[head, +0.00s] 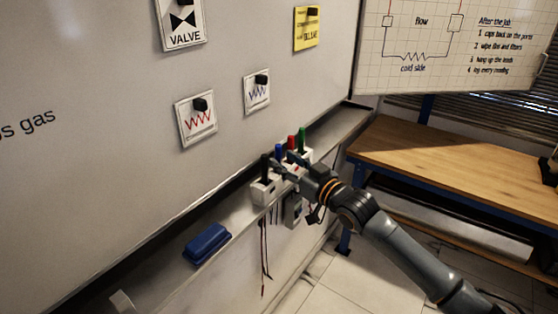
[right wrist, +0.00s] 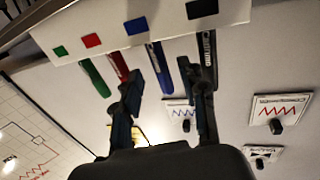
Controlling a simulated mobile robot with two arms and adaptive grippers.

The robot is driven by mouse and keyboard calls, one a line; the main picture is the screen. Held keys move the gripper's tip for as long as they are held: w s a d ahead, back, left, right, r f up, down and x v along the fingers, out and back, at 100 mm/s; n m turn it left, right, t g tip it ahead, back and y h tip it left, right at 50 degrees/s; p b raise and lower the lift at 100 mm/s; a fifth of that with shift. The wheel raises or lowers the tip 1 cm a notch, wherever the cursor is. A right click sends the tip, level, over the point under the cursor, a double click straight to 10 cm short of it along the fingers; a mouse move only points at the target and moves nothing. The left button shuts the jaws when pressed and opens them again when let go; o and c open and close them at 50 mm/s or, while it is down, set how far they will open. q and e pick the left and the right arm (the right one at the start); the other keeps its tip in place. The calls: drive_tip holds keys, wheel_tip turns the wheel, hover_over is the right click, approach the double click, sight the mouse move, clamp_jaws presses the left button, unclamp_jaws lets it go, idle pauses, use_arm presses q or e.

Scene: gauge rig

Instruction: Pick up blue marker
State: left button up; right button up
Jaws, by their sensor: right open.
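The blue marker (head: 279,151) stands in a white marker holder (head: 261,192) on the whiteboard's ledge, between a black marker (head: 265,166) and a red marker (head: 291,142). My right gripper (head: 286,169) is at the holder, close to the blue marker. In the right wrist view the blue marker (right wrist: 158,66) shows between the two spread fingers of my right gripper (right wrist: 160,76), with a gap on each side. Whether the fingers are at the marker's depth is hard to tell. My left gripper is not in view.
A green marker (head: 302,139) stands beyond the red one. In the right wrist view the black marker (right wrist: 208,50) is close to one finger and the red marker (right wrist: 118,66) to the other. A blue eraser (head: 207,243) lies on the ledge. A wooden bench (head: 450,165) stands right.

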sight(278, 156)
drive_tip(key=x, duration=0.3)
drive_tip(key=shift+a+r, duration=0.15)
drive_tip(key=shift+a, duration=0.05)
drive_tip(key=shift+d, duration=0.1)
clamp_jaws()
